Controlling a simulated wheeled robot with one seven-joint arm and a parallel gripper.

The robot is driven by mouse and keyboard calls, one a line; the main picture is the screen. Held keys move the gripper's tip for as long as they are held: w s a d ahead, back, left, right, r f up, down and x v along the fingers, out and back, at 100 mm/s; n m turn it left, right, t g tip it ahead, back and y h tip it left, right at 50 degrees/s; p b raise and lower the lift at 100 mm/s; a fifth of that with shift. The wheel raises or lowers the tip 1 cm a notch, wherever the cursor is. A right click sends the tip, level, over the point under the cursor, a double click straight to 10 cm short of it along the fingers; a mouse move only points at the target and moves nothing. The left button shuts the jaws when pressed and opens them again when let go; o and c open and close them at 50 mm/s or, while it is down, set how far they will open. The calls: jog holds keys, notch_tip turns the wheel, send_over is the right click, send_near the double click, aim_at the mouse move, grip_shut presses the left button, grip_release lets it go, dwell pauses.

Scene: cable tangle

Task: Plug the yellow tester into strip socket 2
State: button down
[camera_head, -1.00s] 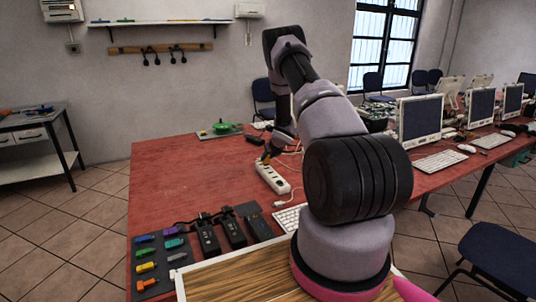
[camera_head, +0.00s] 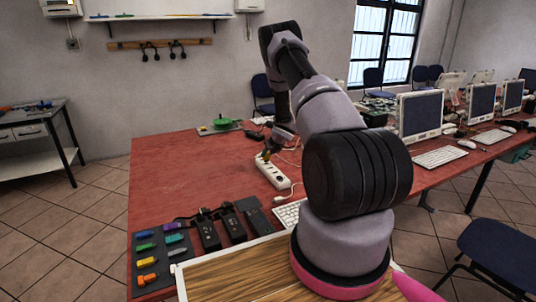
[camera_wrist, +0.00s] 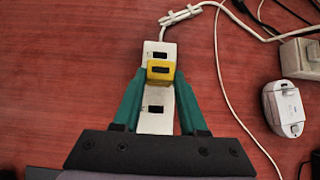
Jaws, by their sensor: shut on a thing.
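The yellow tester (camera_wrist: 160,72) is a small block with a dark slot on top, held between the teal fingertips of my gripper (camera_wrist: 160,76) in the wrist view. It is over the white power strip (camera_wrist: 155,122), between one visible socket beyond it and one nearer my palm. I cannot tell whether it touches the strip or is seated in a socket. In the head view the strip (camera_head: 274,174) lies on the red table, with my gripper (camera_head: 267,153) at its far end. My arm hides part of the area.
A white adapter (camera_wrist: 283,107) lies to the right. Colored pieces (camera_head: 146,262) and black blocks (camera_head: 233,224) lie at the table's front left. The table left of the strip is clear.

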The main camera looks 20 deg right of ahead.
jog(key=shift+f, duration=1.2)
jog(key=shift+c, duration=1.8)
grip_release()
jog(key=v, duration=1.1)
